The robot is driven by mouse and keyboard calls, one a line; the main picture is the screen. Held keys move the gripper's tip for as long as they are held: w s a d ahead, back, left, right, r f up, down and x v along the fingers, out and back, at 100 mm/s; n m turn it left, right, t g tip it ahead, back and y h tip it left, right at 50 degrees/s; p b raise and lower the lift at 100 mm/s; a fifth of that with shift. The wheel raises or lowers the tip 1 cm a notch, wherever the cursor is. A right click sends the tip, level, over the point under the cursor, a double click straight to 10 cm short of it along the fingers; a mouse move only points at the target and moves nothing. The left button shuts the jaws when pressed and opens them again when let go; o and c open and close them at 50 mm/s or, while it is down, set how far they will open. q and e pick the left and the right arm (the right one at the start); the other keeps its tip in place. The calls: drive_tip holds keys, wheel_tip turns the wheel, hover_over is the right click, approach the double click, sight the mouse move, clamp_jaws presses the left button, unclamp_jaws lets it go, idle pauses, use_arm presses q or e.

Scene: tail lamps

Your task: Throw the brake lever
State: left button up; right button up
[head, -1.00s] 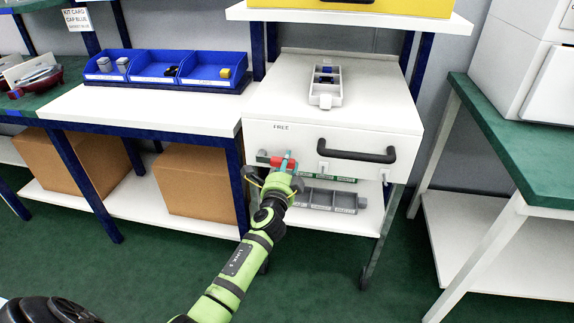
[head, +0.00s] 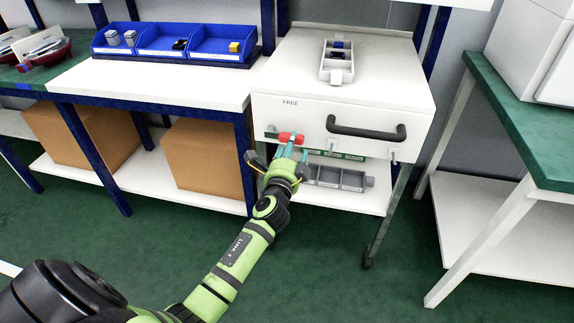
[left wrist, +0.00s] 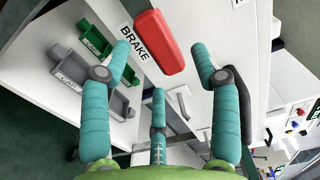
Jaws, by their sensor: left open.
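The brake lever has a red handle (head: 290,138) on the front of the white cart (head: 345,92), left of the black drawer handle (head: 366,130). In the left wrist view the red handle (left wrist: 157,42) lies by a label reading BRAKE (left wrist: 133,43). My left gripper (head: 290,152) is open just in front of and below the handle. In the left wrist view its teal fingers (left wrist: 162,70) spread either side of the red handle, which is beyond their tips; no contact shows. My right gripper is not in view.
A grey tray (head: 324,75) sits on the cart top, and grey bins (head: 337,178) are on its lower shelf. A workbench with blue bins (head: 178,44) stands left, a green-topped table (head: 520,125) right. Green floor is open in front.

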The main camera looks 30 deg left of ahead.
use_arm(q)
drive_tip(key=v, duration=0.8)
